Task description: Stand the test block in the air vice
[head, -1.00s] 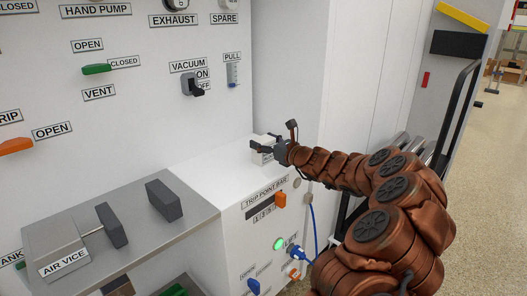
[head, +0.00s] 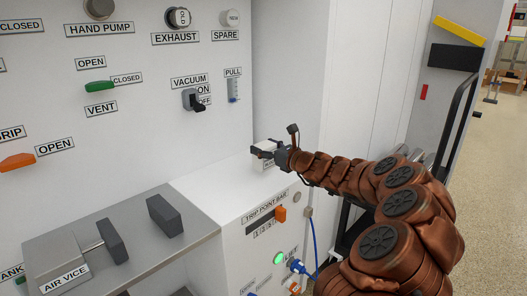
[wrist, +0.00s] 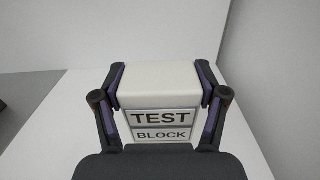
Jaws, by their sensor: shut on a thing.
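The test block (wrist: 160,88) is a white block with a "TEST BLOCK" label, held between both fingers in the wrist view. It also shows, partly hidden, in the head view (head: 264,150). My gripper (head: 268,151) is shut on it, at the white cabinet top near the back wall. I cannot tell whether the block touches the surface. The air vice (head: 75,262) stands on a grey shelf at the lower left, with two dark jaws, one (head: 112,240) on a rod and one (head: 164,215) to its right. The gap between the jaws is empty.
The white cabinet top (head: 215,180) is clear between the shelf and my gripper. The wall carries a green vent lever (head: 99,86), a dark vacuum switch (head: 193,100) and an orange grip lever (head: 17,161). An orange trip switch (head: 281,213) sits on the cabinet front.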

